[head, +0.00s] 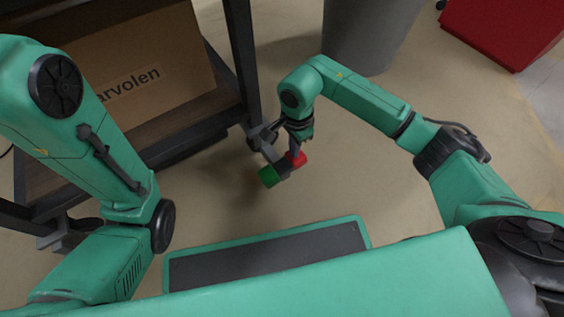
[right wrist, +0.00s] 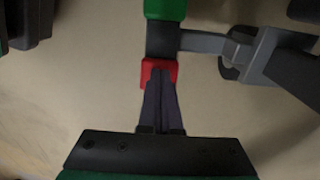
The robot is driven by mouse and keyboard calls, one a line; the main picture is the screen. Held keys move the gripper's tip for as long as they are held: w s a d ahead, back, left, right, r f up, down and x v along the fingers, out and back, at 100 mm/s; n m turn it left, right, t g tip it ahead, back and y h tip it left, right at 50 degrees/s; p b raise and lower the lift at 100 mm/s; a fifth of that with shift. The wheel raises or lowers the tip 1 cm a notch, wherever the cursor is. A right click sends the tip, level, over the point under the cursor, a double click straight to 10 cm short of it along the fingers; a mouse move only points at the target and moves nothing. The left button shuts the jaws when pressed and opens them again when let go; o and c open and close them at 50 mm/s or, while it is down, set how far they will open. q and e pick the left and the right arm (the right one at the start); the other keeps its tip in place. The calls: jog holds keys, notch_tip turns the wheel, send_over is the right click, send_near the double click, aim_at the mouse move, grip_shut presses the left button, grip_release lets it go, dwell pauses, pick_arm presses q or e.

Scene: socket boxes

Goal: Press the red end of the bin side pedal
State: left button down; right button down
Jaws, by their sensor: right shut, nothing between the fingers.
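The side pedal has a red end (head: 297,158), a green end (head: 269,177) and a dark middle, and it joins a grey bracket at the foot of the dark rack. In the right wrist view the red end (right wrist: 159,68) is nearest to me, with the green end (right wrist: 166,8) beyond it. My right gripper (right wrist: 160,84) is shut and empty, its fingertips at the red end and overlapping its near edge. I cannot tell whether they touch. In the head view the right gripper (head: 301,140) is just above the red end. My left gripper is not in view.
A dark rack (head: 245,60) holds a cardboard box (head: 140,75) on its shelf, left of the pedal. A grey bin (head: 365,35) stands behind my right arm. A red container (head: 505,28) is at the upper right. The floor around the pedal is clear.

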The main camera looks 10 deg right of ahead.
notch_tip(320, 180, up, 7)
jog(key=p, duration=0.5)
jog(key=shift+p, duration=0.3)
jog(key=shift+f, duration=0.1)
